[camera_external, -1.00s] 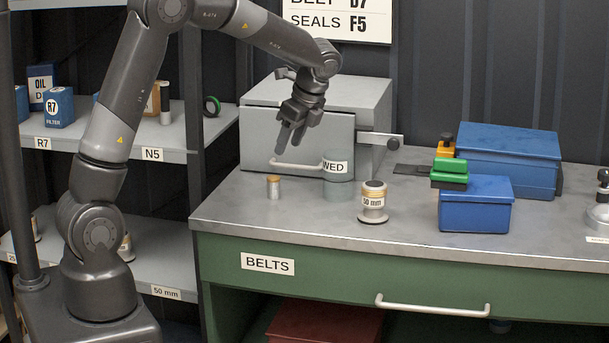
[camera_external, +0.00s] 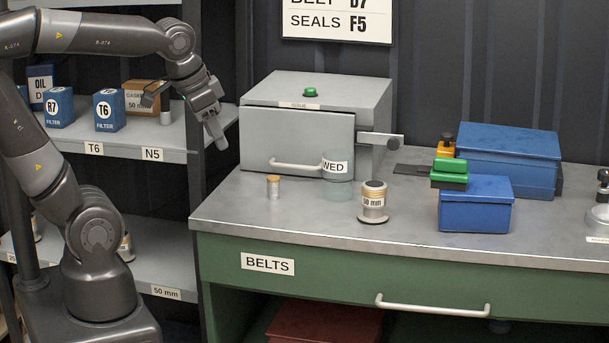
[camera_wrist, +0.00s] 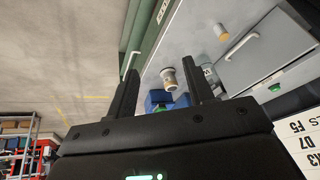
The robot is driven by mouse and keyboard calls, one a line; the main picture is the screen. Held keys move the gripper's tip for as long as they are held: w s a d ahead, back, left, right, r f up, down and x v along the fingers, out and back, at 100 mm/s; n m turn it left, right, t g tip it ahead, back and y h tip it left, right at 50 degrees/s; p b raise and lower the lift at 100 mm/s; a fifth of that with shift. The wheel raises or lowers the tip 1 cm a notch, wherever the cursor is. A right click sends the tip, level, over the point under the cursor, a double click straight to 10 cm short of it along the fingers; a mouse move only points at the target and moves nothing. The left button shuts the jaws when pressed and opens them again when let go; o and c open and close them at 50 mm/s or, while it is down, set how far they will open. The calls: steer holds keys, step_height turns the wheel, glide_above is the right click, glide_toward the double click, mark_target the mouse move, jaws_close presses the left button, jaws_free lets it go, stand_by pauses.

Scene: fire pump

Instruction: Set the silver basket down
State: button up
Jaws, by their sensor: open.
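I cannot tell for certain which thing is the silver basket. My gripper (camera_external: 214,128) is raised left of the bench, by the shelf's right end, apart from both. In the wrist view my gripper (camera_wrist: 163,85) has its fingers wide apart with nothing held between them.
A grey cabinet (camera_external: 298,140) with a handle stands behind the cylinder, a clear jar (camera_external: 338,185) before its right side. Blue boxes (camera_external: 475,212) stand to the right. The shelf (camera_external: 120,145) holds filter boxes. The bench front (camera_external: 300,220) is clear.

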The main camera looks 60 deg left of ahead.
steer(key=shift+s+d+f+n+t, duration=0.15)
steer(key=shift+s+d+n, duration=0.1)
steer(key=shift+s, duration=0.3)
steer(key=shift+s+d+f+n+t, duration=0.1)
steer(key=shift+s+d+n+t, duration=0.15)
steer(key=shift+s, duration=0.25)
steer(key=shift+s+d+f+n+t, duration=0.15)
steer(key=shift+s+n, duration=0.15)
steer(key=shift+s, duration=0.25)
